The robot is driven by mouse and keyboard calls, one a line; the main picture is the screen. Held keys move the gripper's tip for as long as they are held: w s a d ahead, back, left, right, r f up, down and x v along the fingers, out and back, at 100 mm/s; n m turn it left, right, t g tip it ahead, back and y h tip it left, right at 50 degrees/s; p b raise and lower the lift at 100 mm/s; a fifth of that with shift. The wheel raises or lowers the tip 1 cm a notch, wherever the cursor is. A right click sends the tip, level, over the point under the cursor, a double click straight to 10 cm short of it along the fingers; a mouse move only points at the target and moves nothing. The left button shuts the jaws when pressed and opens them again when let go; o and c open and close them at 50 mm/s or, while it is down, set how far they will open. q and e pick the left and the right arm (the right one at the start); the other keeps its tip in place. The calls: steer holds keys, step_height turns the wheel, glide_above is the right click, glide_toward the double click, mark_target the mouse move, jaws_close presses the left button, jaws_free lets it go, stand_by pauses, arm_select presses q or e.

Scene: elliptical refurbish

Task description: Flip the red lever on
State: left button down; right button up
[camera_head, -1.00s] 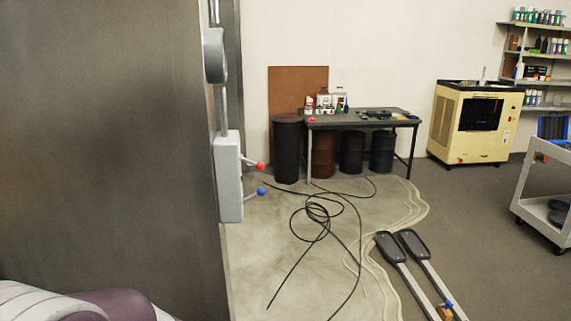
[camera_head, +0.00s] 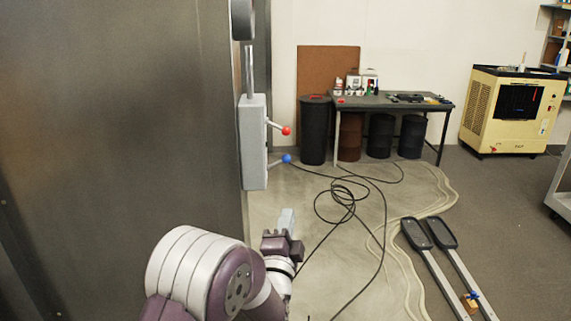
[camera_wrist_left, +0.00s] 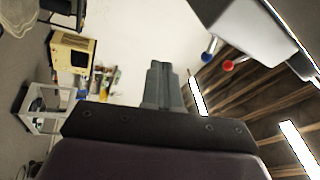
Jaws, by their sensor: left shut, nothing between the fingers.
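The red lever (camera_head: 286,131) is a thin rod with a red ball tip. It sticks out to the right from a grey box (camera_head: 254,142) on the edge of the metal wall. A lever with a blue ball (camera_head: 287,158) sits just below it. My left gripper (camera_head: 287,219) is shut and empty, below the box and apart from both levers. In the left wrist view the shut fingers (camera_wrist_left: 160,84) point toward the white wall, with the red ball (camera_wrist_left: 228,65) and blue ball (camera_wrist_left: 206,56) to their right. My right gripper is out of view.
The large metal wall (camera_head: 120,120) fills the left side. A dark table (camera_head: 385,103) with bottles and barrels stands at the back, a yellow machine (camera_head: 512,110) right of it. Black cables (camera_head: 345,205) and two long-handled pads (camera_head: 428,233) lie on the floor. Space right of the levers is clear.

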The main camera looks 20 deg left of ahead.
arm_select(q)
steer(key=s+r+m+t+y, duration=0.2)
steer(key=s+r+t+y, duration=0.2)
steer(key=t, duration=0.1)
steer(key=shift+s+m+t+b, duration=0.15)
steer(key=shift+m+t+b, duration=0.15)
steer(key=shift+m+b, duration=0.1)
steer(key=shift+d+r, duration=0.1)
steer(key=p, duration=0.7)
glide_toward(277, 127)
steer(key=w+r, duration=0.3)
steer(key=w, duration=0.2)
steer(key=shift+s+d, duration=0.15)
steer(key=shift+d, duration=0.3)
